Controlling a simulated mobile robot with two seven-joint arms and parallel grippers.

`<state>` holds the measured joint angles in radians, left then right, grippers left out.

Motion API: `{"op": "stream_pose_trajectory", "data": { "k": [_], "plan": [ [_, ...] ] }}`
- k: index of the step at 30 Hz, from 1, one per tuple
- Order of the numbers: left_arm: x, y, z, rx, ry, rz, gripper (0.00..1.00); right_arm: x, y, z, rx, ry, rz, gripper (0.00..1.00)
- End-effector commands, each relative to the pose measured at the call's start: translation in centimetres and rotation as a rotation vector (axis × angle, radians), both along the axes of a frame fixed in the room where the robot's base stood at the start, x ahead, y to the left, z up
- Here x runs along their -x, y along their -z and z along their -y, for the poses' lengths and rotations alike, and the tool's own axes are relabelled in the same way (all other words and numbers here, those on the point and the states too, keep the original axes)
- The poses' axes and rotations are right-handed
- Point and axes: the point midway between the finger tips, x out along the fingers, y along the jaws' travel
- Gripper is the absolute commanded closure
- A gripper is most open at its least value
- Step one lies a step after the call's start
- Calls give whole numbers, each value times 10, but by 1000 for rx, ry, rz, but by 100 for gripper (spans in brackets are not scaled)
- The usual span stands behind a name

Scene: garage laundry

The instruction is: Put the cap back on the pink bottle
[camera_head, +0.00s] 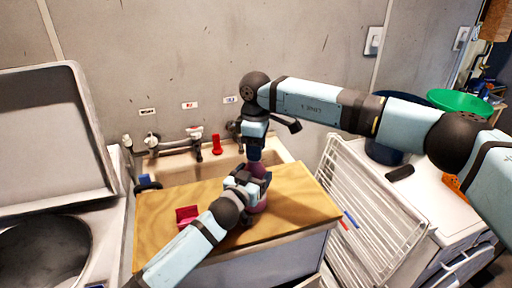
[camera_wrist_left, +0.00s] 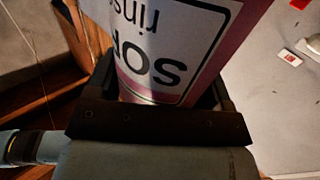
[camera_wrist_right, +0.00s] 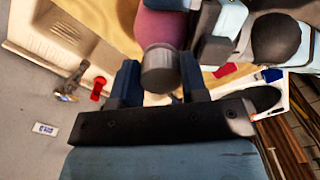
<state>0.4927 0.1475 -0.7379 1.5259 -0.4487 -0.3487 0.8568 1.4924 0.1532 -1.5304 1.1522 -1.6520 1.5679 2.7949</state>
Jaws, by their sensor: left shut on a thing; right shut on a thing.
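The pink bottle (camera_head: 260,204) stands on the wooden board, partly hidden by my left gripper. My left gripper (camera_head: 258,178) is shut on the bottle from the front. In the left wrist view, the bottle's white label (camera_wrist_left: 165,45) shows between the fingers. My right gripper (camera_head: 255,152) points down from above the bottle. In the right wrist view, a grey cap (camera_wrist_right: 160,66) is between the right fingers, in line with the pink bottle (camera_wrist_right: 158,30). I cannot tell whether the cap touches the bottle's neck.
The wooden board (camera_head: 300,205) is mostly clear, with a small red-pink object (camera_head: 187,215) at its left. A sink (camera_head: 180,172) with taps lies behind. A white drying rack (camera_head: 360,205) stands at the right, and an open washer (camera_head: 45,245) at the left.

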Motion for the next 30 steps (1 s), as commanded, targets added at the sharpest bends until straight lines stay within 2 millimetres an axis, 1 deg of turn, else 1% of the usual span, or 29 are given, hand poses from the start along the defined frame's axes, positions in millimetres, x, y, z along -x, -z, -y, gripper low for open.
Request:
{"op": "stream_pose_trajectory", "data": {
  "k": [3,9,10,13,23,26,30],
  "plan": [
    [0,0,0,-1,-1,0,92,0,-1,0,-1,31,0,81],
    [0,0,0,-1,-1,0,92,0,-1,0,-1,29,0,81],
    [0,0,0,-1,-1,0,92,0,-1,0,-1,29,0,57],
    [0,0,0,-1,-1,0,92,0,-1,0,-1,28,0,34],
    [0,0,0,-1,-1,0,92,0,-3,0,-1,27,1,34],
    [0,0,0,-1,-1,0,92,0,-12,0,-1,27,1,34],
    [0,0,0,-1,-1,0,92,-1,-31,0,-1,28,3,34]
  ]
}}
